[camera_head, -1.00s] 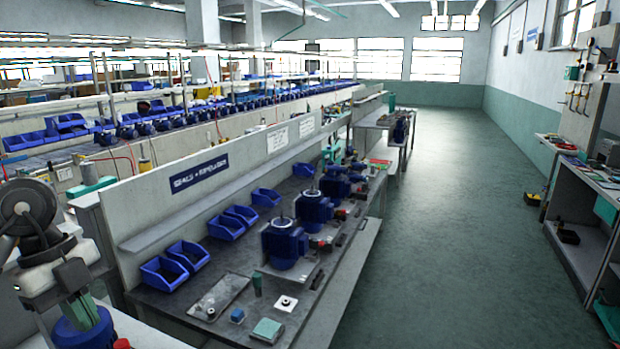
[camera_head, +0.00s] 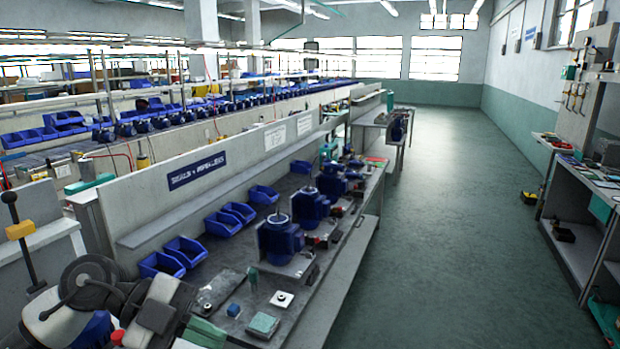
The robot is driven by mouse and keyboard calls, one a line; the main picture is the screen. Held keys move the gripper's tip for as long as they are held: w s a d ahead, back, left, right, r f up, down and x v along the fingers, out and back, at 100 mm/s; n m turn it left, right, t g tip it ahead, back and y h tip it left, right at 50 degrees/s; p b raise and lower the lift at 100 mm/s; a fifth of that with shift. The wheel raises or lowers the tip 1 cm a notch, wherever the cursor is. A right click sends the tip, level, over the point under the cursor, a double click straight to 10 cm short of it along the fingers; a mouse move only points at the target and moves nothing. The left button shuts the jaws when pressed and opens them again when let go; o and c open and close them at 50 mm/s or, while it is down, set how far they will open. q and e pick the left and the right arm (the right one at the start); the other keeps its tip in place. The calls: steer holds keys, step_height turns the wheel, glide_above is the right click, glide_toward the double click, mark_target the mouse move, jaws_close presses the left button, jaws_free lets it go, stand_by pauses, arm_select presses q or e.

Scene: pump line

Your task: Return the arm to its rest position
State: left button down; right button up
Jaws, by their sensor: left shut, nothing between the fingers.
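My left arm comes in at the bottom left, with a round dark grey joint, a white shell and a dark block. My right gripper is not in view.
Blue motors (camera_head: 279,238) stand in a row on the bench, with blue bins (camera_head: 161,264) along its panel. A green block (camera_head: 262,325) and a grey tray (camera_head: 215,292) lie near the arm. The aisle floor (camera_head: 450,220) is clear.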

arm_select(q)
steer(key=w+d+r+n+t+h, duration=0.1)
steer(key=d+r+n+t+h, duration=0.25)
steer(key=d+t+h, duration=0.35)
steer(key=a+f+n+t+y, duration=1.2)
steer(key=f+n+y, duration=0.65)
steer(key=n, duration=0.45)
steer(key=s+a+f+g+y, duration=0.1)
steer(key=s+f+g, duration=0.6)
steer(key=s, duration=0.2)
steer(key=s+a+f+g+y, duration=0.1)
steer(key=s+a+f+g, duration=0.1)
steer(key=s+f+g, duration=0.65)
step_height(320, 180, down, 24)
steer(key=s, duration=0.2)
steer(key=s+a+f+m, duration=0.1)
steer(key=s+a+f, duration=0.1)
steer(key=s+f, duration=1.4)
steer(key=shift+a+f+g, duration=0.2)
steer(key=shift+g, duration=0.25)
